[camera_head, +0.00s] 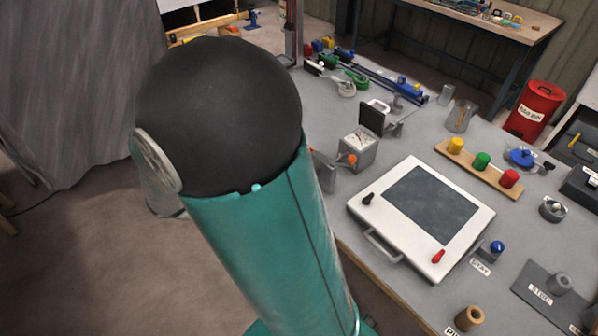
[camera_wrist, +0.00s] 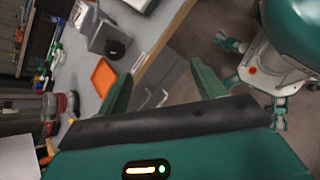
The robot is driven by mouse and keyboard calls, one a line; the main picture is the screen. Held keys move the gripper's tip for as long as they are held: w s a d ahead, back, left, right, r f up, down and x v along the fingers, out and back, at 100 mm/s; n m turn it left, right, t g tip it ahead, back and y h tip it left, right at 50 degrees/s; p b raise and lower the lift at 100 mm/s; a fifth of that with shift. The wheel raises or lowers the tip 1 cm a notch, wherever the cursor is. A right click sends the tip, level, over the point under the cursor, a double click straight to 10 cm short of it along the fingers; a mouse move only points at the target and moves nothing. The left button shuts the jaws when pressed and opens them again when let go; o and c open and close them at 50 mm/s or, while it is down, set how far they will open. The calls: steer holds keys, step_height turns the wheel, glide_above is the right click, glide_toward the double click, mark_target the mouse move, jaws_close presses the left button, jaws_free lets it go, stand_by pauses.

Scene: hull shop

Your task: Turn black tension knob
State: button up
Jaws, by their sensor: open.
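A grey box (camera_wrist: 102,32) on the bench carries a round black knob (camera_wrist: 117,48) on its side in the wrist view. A grey box (camera_head: 358,150) with a small orange part also stands just right of my arm in the head view; no black knob shows on it there. A small black handle (camera_head: 368,199) sits on the left corner of a white framed panel (camera_head: 405,245). I cannot tell which black part is the tension knob. My gripper (camera_wrist: 163,72) is open and empty, its teal fingers apart, with the black knob beyond them to the upper left. My arm hides the gripper in the head view.
An orange square piece (camera_wrist: 103,77) lies near the box. The panel has a red handle (camera_head: 438,257). A wooden strip (camera_head: 480,169) holds yellow, green and red knobs. A red bin (camera_head: 535,108) stands behind. The bench's front edge (camera_wrist: 165,42) runs beside the fingers.

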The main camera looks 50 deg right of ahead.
steer(key=w+d+f+n+h, duration=0.4)
steer(key=d+f+n+h, duration=0.4)
steer(key=n+h, duration=0.1)
steer(key=shift+t, duration=0.4)
steer(key=x, duration=1.3)
steer(key=shift+s+f, duration=0.2)
steer(key=shift+f, duration=0.15)
steer(key=c, duration=1)
steer(key=m, duration=0.5)
steer(key=o, duration=1)
steer(key=shift+w, duration=0.1)
